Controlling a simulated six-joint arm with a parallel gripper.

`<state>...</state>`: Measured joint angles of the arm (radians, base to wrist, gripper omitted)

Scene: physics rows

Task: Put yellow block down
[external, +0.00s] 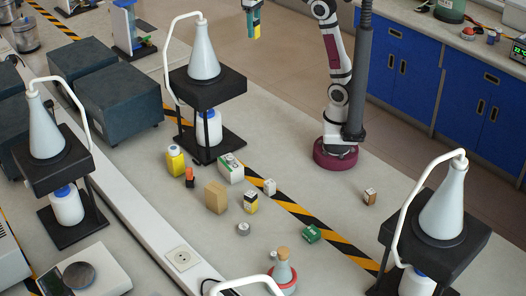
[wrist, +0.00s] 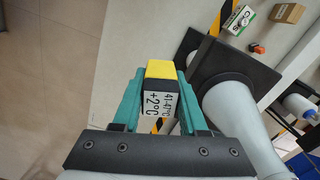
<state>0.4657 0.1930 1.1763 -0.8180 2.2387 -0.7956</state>
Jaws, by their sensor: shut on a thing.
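My gripper (wrist: 160,88) is shut on the yellow block (wrist: 158,72), which has a yellow end, a black band and a white face with printed text. The teal fingers press its two sides in the wrist view. In the external view, my gripper (external: 253,18) is high up at the top edge, and the block (external: 257,32) shows as a small yellow patch at its fingertips. The block is held in the air, well above the bench.
A flask (external: 204,52) on a black stand (external: 205,90) rises left of my gripper; they show close by in the wrist view. Several small boxes and bottles lie mid-bench, including a brown box (external: 215,198). Bare bench (external: 330,205) lies before my base.

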